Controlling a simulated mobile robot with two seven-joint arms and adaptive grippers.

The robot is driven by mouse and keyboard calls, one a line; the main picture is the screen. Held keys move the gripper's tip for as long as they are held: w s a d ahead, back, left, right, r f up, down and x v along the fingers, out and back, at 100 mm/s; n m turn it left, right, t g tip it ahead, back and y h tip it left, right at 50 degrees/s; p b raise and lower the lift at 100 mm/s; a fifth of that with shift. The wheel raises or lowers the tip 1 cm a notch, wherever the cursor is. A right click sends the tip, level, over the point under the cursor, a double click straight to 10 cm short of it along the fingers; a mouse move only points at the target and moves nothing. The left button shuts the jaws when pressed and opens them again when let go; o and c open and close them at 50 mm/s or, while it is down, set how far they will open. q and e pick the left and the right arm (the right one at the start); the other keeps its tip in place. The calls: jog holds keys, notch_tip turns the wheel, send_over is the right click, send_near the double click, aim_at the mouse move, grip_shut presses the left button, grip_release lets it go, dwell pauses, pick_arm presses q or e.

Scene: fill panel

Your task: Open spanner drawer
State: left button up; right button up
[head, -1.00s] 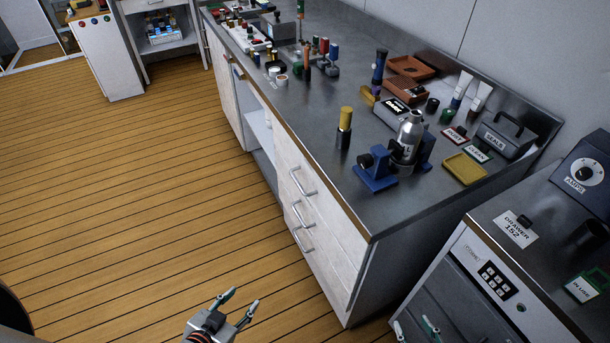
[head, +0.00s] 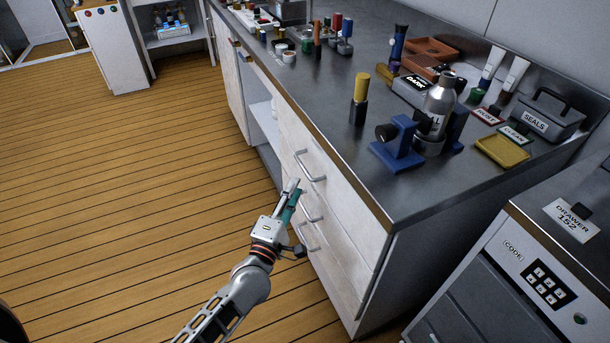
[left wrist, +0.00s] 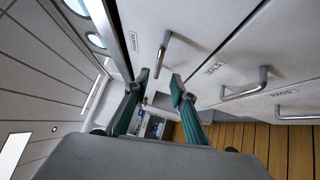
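A white cabinet under the grey worktop has three stacked drawers with silver bar handles. The top drawer's handle (head: 310,166) is nearest my left gripper (head: 292,191), which is in front of the drawer fronts and slightly left of that handle. In the left wrist view, my left gripper's green-padded fingers (left wrist: 160,82) are apart and empty. The top handle (left wrist: 162,54) lies just beyond the gap between the tips. A small label (left wrist: 135,41) beside it may read spanner, but is hard to read. All drawers look shut.
The worktop holds a blue clamp stand (head: 398,144), a silver bottle (head: 440,98), a yellow-topped tube (head: 360,97) and a seals box (head: 537,115). A keypad unit (head: 545,282) stands at right. The wooden floor (head: 120,190) at left is clear.

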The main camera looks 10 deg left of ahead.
aim_at(303, 166)
pick_arm(q)
jog(key=shift+n, duration=0.4)
jog(key=shift+w+d+r+b, duration=0.15)
jog(key=shift+w+r, duration=0.05)
jog(key=shift+w, duration=1.2)
jog(key=shift+w+d+r+b, duration=0.15)
jog(key=shift+w+d+r, duration=0.1)
jog(key=shift+w, duration=1.15)
jog(key=shift+w+d+r+b, duration=0.1)
jog(key=shift+w+r+b, duration=0.1)
jog(key=shift+w, duration=1.2)
grip_shut()
